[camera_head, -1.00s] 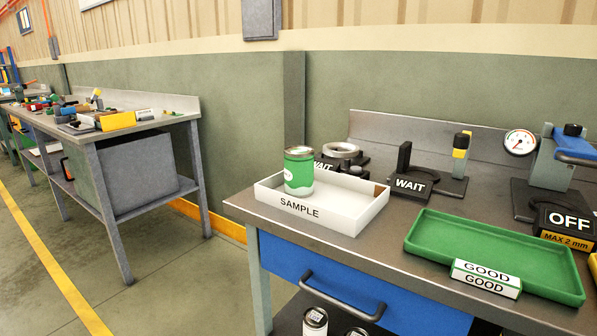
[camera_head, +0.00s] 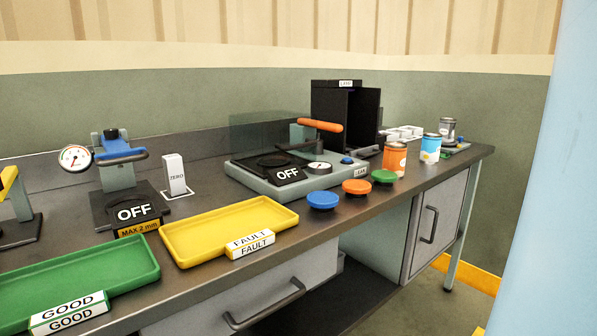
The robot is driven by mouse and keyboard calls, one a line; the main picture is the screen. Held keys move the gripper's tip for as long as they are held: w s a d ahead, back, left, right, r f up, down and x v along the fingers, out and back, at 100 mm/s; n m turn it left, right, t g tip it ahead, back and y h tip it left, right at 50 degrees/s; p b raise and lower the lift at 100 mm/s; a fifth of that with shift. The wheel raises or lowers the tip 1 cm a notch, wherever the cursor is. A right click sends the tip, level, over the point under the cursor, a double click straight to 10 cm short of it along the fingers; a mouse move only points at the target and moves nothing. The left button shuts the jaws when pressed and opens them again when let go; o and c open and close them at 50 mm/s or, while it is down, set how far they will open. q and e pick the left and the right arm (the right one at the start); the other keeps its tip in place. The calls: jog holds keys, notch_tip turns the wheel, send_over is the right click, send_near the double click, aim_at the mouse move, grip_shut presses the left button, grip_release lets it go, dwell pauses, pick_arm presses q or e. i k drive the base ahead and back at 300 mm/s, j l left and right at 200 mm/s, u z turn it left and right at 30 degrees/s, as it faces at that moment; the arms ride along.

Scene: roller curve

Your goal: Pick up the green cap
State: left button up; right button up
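The green cap (camera_head: 384,177) lies on the bench near its front edge. It is the rightmost in a row of caps, just right of the orange cap (camera_head: 356,187) and in front of the leak-test device. The blue cap (camera_head: 322,200) is at the left end of this row. Neither of my grippers shows in the head view.
The yellow FAULT tray (camera_head: 190,240) and green GOOD tray (camera_head: 90,270) lie to the left. Behind the caps stands a device with an OFF sign (camera_head: 288,175). An orange can (camera_head: 395,160) and a blue-white can (camera_head: 430,148) stand to the right. A drawer handle (camera_head: 265,305) juts out below.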

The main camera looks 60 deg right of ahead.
aim_at(381, 174)
jog(key=i+l+z, duration=0.15)
jog(key=l+z, duration=0.35)
jog(key=i+l+z, duration=0.2)
jog(key=z, duration=0.25)
jog(key=i+l+z, duration=0.3)
jog(key=z, duration=0.2)
jog(key=i+l, duration=0.25)
